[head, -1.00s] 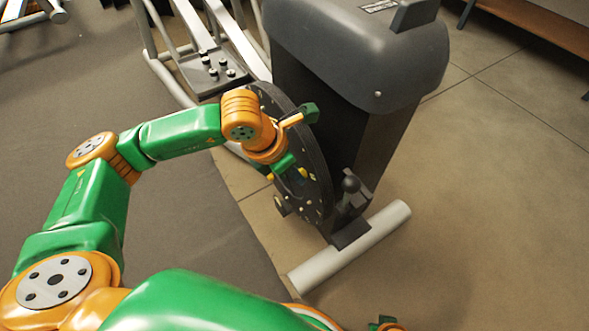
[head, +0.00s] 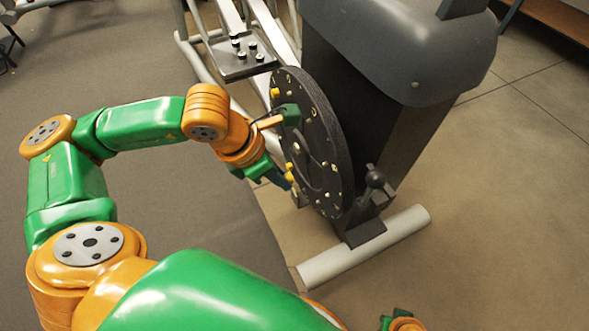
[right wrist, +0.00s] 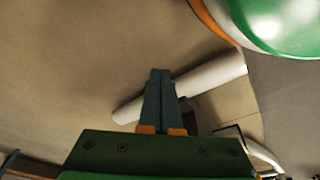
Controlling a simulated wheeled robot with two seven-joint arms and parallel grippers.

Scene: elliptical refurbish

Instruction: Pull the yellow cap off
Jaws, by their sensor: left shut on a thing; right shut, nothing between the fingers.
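The round dark disc (head: 325,140) on the side of the grey exercise machine carries small yellow and pale fittings. One yellow cap (head: 275,93) shows near its upper left edge. My left gripper (head: 288,179) is at the disc's lower left side, shut on a small yellow cap (head: 289,168) that is partly hidden by the fingers. I cannot tell whether this cap still touches the disc. My right gripper shows only in part at the bottom edge of the head view. In the right wrist view its fingers (right wrist: 160,75) are together and empty.
The grey machine housing (head: 405,45) stands behind the disc. A black knob (head: 375,179) sits low beside it, above a pale foot bar (head: 365,248). Metal rails and a pedal plate (head: 245,58) lie at the upper left. Floor at the right is clear.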

